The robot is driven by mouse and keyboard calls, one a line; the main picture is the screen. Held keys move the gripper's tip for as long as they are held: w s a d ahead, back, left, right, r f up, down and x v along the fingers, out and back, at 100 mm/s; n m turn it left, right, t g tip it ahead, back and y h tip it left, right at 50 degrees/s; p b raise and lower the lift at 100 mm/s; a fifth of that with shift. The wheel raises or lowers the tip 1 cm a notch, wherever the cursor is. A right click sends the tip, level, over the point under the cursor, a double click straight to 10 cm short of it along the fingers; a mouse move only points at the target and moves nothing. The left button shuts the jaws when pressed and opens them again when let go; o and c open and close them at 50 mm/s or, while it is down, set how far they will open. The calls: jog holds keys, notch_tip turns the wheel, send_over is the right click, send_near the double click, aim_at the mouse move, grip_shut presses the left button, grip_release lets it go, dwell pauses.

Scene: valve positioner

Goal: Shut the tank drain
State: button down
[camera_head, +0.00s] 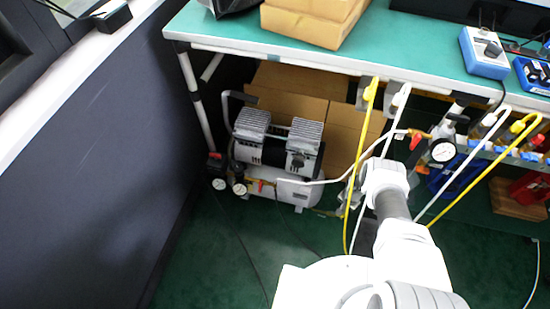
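An air compressor (275,150) with two ribbed grey heads stands on the floor under the bench. Its white tank (296,192) shows below the heads. A small red handle (259,186) sits at the tank's front left, near two round gauges (229,186). I cannot tell which fitting is the tank drain, or whether it is open; the tank's underside is hidden. My white arm reaches up from the bottom right, its visible end to the right of the compressor. My gripper's fingers do not show.
The bench (400,45) overhangs the compressor. Yellow hoses (355,165) and white hoses hang beside my arm. A gauge with a red-handled valve (416,141) is beyond it. A dark wall panel (90,170) stands left. Green floor (215,265) in front is mostly clear, with thin cables.

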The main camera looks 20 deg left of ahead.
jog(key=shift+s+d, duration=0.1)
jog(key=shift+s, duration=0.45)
